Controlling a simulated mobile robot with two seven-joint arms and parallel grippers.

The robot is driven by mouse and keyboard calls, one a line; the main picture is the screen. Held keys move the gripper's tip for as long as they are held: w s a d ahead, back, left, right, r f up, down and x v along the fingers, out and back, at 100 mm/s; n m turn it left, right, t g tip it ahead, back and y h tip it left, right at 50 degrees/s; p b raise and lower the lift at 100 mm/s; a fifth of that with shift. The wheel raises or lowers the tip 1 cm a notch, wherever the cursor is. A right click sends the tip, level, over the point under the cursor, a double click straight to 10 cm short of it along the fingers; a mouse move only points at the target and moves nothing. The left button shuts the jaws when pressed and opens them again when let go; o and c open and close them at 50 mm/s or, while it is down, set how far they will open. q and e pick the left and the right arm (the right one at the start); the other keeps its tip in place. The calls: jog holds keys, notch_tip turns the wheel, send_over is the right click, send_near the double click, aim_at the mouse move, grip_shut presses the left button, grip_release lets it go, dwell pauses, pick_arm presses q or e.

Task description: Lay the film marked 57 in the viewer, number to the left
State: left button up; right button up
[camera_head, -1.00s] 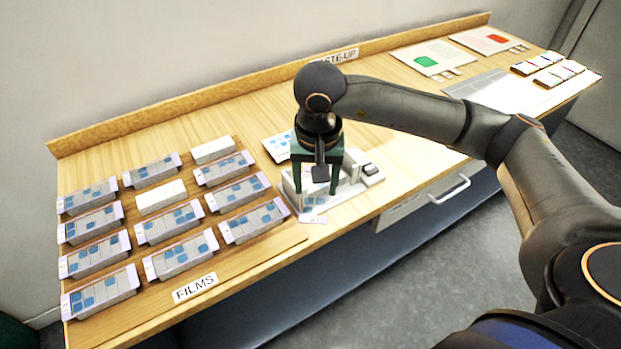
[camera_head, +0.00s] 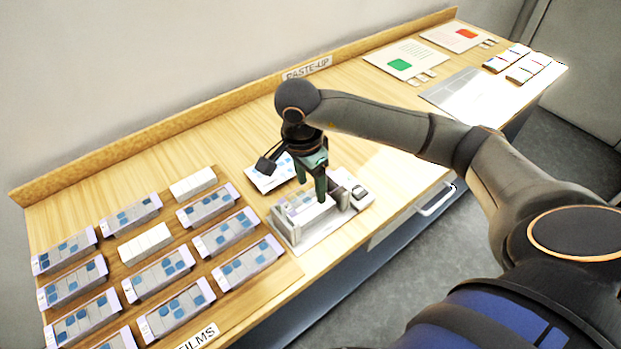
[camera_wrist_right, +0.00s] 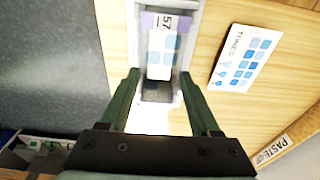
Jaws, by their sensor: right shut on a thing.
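The film marked 57 (camera_wrist_right: 160,48) is a pale strip with blue squares and a lilac end bearing the number. My right gripper (camera_head: 311,190) is shut on it, with one finger along each long side in the right wrist view. The film lies over the viewer (camera_head: 284,231), a light grey box on a white base, lined up with its long channel. The numbered end points to the left in the head view. I cannot tell whether the film rests on the viewer or is just above it. My left gripper is out of view.
A TONES card (camera_wrist_right: 243,58) lies just behind the viewer. A drawer handle (camera_head: 437,201) juts from the table front. Paste-up sheets (camera_head: 402,60) lie at the far right.

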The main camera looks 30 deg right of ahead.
aim_at(311, 192)
jog(key=shift+f, duration=0.6)
jog(key=shift+f+b, duration=0.95)
jog(key=shift+b, duration=0.15)
jog(key=shift+f+b, duration=0.75)
jog(key=shift+f, duration=0.3)
jog(key=shift+f+b, duration=0.15)
jog(key=shift+b, duration=0.25)
jog(key=o, duration=1.4)
